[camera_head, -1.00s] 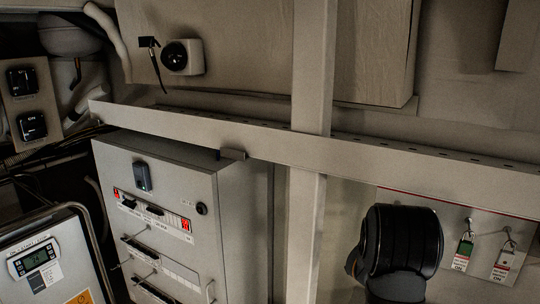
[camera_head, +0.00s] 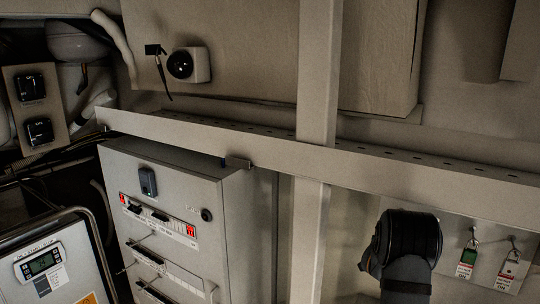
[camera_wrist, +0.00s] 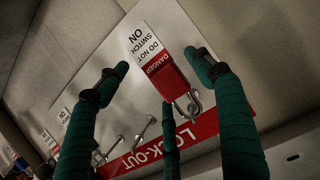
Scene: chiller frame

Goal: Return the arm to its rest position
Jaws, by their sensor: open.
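My gripper (camera_wrist: 159,64) shows in the wrist view with dark green fingers spread wide and nothing clasped between them. A red padlock (camera_wrist: 172,82) with a white and red danger tag (camera_wrist: 146,45) hangs from a hook on the lock-out board (camera_wrist: 205,125), between the outer fingers. A middle finger reaches up just below the padlock; I cannot tell whether it touches. In the head view my arm's black rounded link (camera_head: 408,238) stands at the lower right, left of the tags, and my gripper is hidden there.
A green padlock with tag (camera_head: 467,258) and another tag (camera_head: 508,270) hang right of my arm. A grey switch cabinet (camera_head: 240,230) stands left. Empty hooks (camera_wrist: 140,130) show in the wrist view.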

